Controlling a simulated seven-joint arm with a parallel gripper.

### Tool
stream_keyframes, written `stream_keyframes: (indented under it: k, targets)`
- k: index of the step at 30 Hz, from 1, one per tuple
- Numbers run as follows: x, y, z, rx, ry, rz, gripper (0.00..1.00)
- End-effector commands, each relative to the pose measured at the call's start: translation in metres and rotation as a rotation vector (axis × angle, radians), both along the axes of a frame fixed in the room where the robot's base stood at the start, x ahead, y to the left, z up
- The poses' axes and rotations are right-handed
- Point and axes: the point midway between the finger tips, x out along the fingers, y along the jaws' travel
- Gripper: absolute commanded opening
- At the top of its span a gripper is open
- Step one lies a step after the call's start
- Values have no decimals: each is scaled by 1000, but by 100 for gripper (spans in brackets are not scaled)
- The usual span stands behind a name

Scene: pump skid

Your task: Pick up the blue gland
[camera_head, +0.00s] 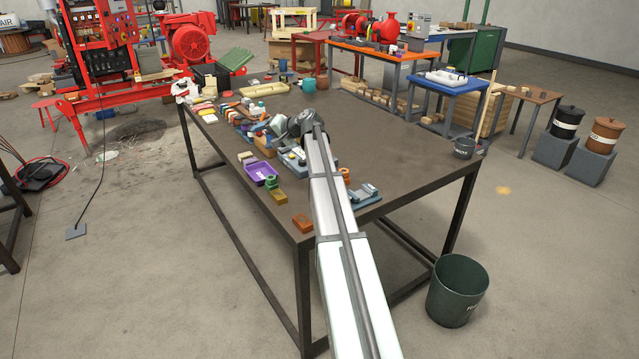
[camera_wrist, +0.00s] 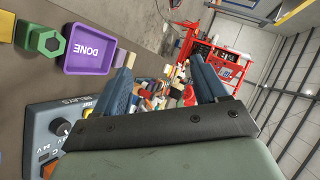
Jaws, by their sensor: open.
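My gripper (camera_wrist: 160,72) is open in the wrist view, its two blue-grey fingers wide apart with nothing between them. It is tilted, looking along the bench toward the red machine. In the head view my arm reaches over the brown bench (camera_head: 400,135) and the wrist hides part of the clutter. I cannot pick out the blue gland for sure in either view; small bluish parts lie among the crowded items, too small to tell. A purple tray marked DONE (camera_wrist: 90,50) lies left of the fingers in the wrist view; it also shows in the head view (camera_head: 262,173).
A grey box marked RELAYS with knobs (camera_wrist: 60,128) sits close below the left finger. A green hex part (camera_wrist: 42,40) lies beside the purple tray. An orange-brown block (camera_head: 303,223) is at the bench's front corner.

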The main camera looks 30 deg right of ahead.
Motion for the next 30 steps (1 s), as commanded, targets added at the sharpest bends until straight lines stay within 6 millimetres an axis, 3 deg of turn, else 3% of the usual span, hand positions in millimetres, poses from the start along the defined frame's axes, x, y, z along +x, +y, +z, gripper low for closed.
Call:
stream_keyframes:
  k: [5,9,15,21,30]
  targets:
    - [-26,-52,-17,-331,68,97,72]
    - [-59,-99,-37,-607,174,213,72]
    - [-101,-151,-54,-860,325,360,72]
    - [-119,-172,-61,-950,396,428,72]
    - [-104,-175,-100,-956,403,434,72]
